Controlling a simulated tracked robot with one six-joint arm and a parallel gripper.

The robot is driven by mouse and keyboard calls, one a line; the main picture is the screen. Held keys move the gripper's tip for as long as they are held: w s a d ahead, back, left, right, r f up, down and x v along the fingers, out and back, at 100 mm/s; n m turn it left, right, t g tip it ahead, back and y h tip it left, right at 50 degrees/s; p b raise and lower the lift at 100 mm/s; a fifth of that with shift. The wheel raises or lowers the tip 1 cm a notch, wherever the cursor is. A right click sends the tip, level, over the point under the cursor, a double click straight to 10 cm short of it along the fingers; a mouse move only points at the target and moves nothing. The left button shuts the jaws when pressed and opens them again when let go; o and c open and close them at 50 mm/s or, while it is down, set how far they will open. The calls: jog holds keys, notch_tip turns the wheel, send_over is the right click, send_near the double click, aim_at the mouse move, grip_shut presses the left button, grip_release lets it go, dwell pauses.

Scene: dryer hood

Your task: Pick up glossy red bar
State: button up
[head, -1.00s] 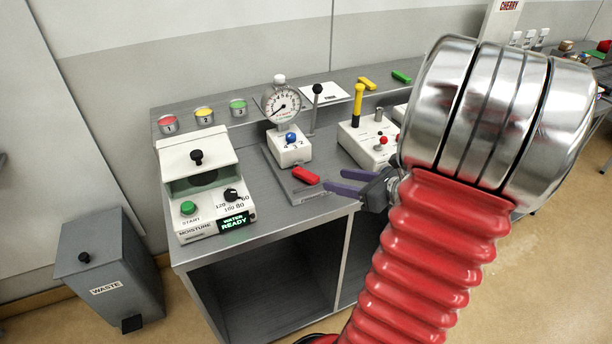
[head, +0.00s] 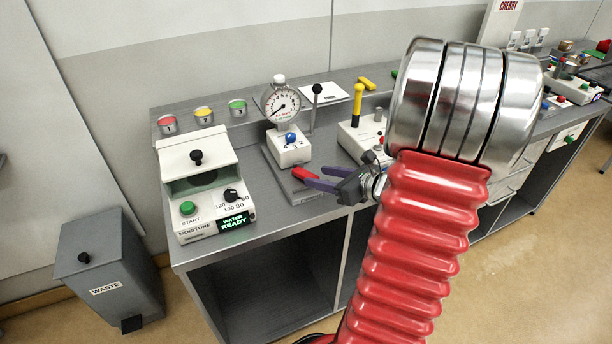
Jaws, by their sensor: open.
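The glossy red bar (head: 299,174) lies on the grey base plate of the dial gauge stand, near the front edge of the bench. My gripper (head: 308,179) comes from the right with its two purple fingers apart. The fingertips are at the right end of the bar and overlap it in the picture. I cannot tell whether they touch it. Part of the bar's right end is hidden by the fingers.
The dial gauge (head: 281,103) and its white block with a blue knob (head: 291,138) stand just behind the bar. The white moisture tester (head: 203,190) is to the left. A yellow-handled lever (head: 357,100) stands behind my gripper. A waste bin (head: 105,265) is on the floor.

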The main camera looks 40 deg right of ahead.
aim_at(307, 174)
jog(key=shift+x, duration=2.4)
grip_shut()
notch_tip(307, 174, up, 10)
dwell(0.5)
